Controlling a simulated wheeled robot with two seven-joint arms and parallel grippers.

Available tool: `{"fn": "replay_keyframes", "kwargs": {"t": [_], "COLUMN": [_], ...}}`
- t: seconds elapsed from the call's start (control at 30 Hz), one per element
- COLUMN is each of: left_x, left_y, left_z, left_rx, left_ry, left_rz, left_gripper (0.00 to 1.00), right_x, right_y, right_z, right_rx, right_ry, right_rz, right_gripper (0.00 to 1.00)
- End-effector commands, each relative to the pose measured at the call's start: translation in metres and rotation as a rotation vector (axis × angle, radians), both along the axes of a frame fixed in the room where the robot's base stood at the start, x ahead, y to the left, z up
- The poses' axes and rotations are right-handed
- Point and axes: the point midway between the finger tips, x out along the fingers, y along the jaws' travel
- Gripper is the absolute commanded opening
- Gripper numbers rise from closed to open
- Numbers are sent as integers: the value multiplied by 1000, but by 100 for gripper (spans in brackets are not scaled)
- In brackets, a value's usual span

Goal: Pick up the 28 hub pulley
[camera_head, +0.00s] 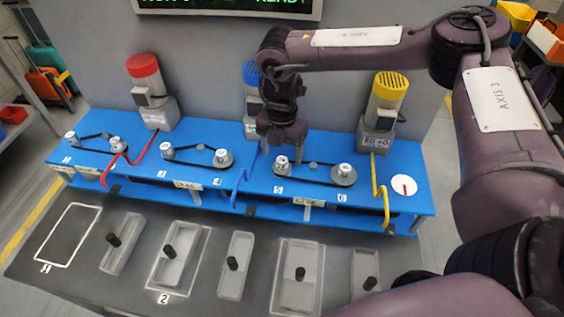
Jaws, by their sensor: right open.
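Silver-hubbed pulleys with dark belts stand in pairs on the blue bench (400,205). One pulley (281,163) is at position 5, with its belt partner (343,172) at position 6. Other pulleys (223,158) are further left. The markings on the hubs are too small to read, so I cannot tell which is the 28 hub pulley. My right gripper (289,158) points down, open, at the position 5 pulley. Its fingers partly overlap the hub in the picture; I cannot tell whether they touch it. My left gripper is out of view.
Motors with a red (142,65), a blue and a yellow cap (391,84) stand behind the pulleys. Red and yellow (380,190) bent handles rise at the bench. A dark table (60,285) in front carries grey trays (237,266) with black knobs.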

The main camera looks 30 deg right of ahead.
Motion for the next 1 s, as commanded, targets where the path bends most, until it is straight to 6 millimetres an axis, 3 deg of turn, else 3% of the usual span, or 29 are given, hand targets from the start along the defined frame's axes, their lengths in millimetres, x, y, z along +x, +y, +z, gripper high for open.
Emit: {"fn": "replay_keyframes", "kwargs": {"t": [0.07, 0.23, 0.5, 0.9, 1.0], "left_x": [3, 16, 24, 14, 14], "left_y": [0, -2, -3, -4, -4], "left_z": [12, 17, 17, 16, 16], "left_rx": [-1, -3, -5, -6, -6], "left_ry": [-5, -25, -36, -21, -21], "left_rz": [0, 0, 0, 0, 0], "left_gripper": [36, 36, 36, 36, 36], "right_x": [-5, -5, -4, -4, -4], "right_y": [0, 0, 0, 0, 0], "right_z": [-9, -32, -37, -36, -36], "right_rx": [-2, -2, -1, -1, -1], "right_ry": [6, 3, 1, 1, 1], "right_rz": [0, -2, -2, -2, -2], "right_gripper": [70, 70, 70, 20, 20]}}
